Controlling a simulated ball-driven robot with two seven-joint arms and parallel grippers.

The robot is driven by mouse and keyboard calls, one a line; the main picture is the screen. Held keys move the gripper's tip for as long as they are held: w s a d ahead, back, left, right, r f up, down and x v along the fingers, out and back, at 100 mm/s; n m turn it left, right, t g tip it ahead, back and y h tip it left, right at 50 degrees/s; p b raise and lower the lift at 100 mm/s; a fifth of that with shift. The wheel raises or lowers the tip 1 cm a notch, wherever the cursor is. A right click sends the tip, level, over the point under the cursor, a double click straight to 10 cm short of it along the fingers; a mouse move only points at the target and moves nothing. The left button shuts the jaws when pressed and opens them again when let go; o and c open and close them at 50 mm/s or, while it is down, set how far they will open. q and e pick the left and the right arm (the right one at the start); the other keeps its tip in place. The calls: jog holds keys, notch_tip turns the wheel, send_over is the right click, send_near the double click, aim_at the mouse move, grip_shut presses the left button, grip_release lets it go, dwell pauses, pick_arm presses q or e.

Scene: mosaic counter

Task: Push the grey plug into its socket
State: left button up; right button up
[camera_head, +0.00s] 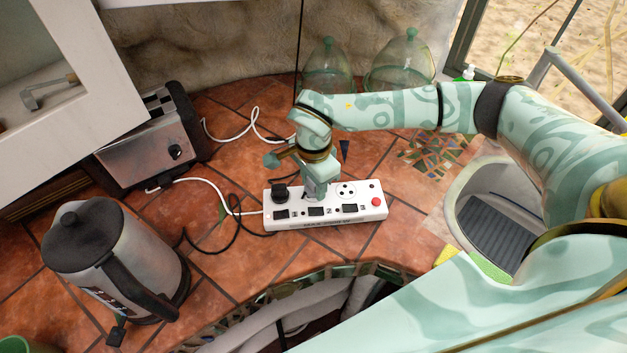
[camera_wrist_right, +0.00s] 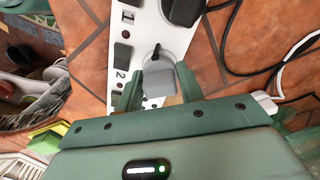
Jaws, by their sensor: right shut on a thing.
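A white power strip (camera_head: 327,214) lies on the tiled counter, with a black plug (camera_head: 280,192) in its left socket and an open right socket (camera_head: 347,190). My right gripper (camera_head: 317,190) points down over the middle socket and hides most of it. In the wrist view my right gripper (camera_wrist_right: 158,92) is shut on the grey plug (camera_wrist_right: 159,80), with one finger on each side. The plug is over the middle socket, and a dark pin shows at its edge. I cannot tell how far the pins are in. My left gripper is not in view.
A kettle (camera_head: 120,255) and a toaster (camera_head: 150,140) stand to the left. White and black cords lie between them and the strip. Glass domes (camera_head: 400,65) stand behind, and a sink (camera_head: 490,220) is to the right. The counter's front edge curves close below the strip.

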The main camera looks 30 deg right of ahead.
jog(key=shift+f, duration=0.5)
jog(key=o, duration=1)
jog(key=shift+r, duration=0.1)
notch_tip(320, 180, up, 16)
jog(key=p, duration=0.1)
